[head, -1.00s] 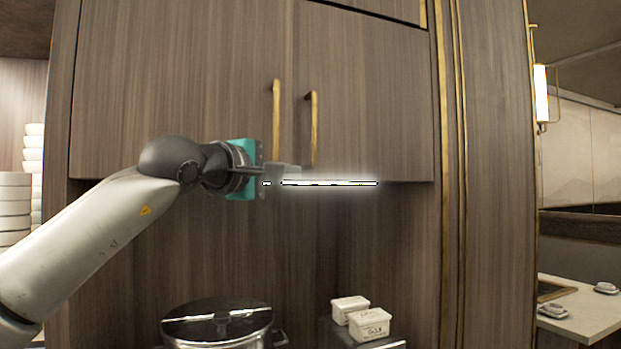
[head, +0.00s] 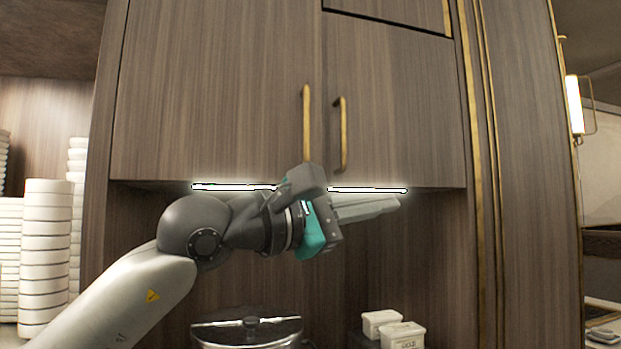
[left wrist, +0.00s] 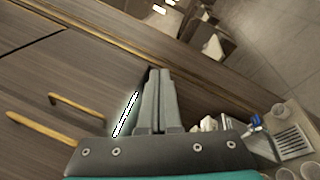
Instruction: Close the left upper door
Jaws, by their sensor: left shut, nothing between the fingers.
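The left upper door (head: 215,90) is a brown wood cabinet door with a vertical brass handle (head: 306,122) near its right edge. It looks shut, about level with the right upper door (head: 400,110), which has its own brass handle (head: 341,135). My left gripper (head: 398,203) is just below the doors' lower edge, pointing right, apart from both handles. Its fingers are together and empty; they also show in the left wrist view (left wrist: 157,100), with both handles to the left. My right gripper is in neither view.
Below the cabinet are a lidded pot (head: 248,328) and small white boxes (head: 402,335). Lit strips (head: 367,190) run under the doors. White dishes (head: 47,250) are stacked at the left. A brass-edged panel (head: 525,150) stands at the right.

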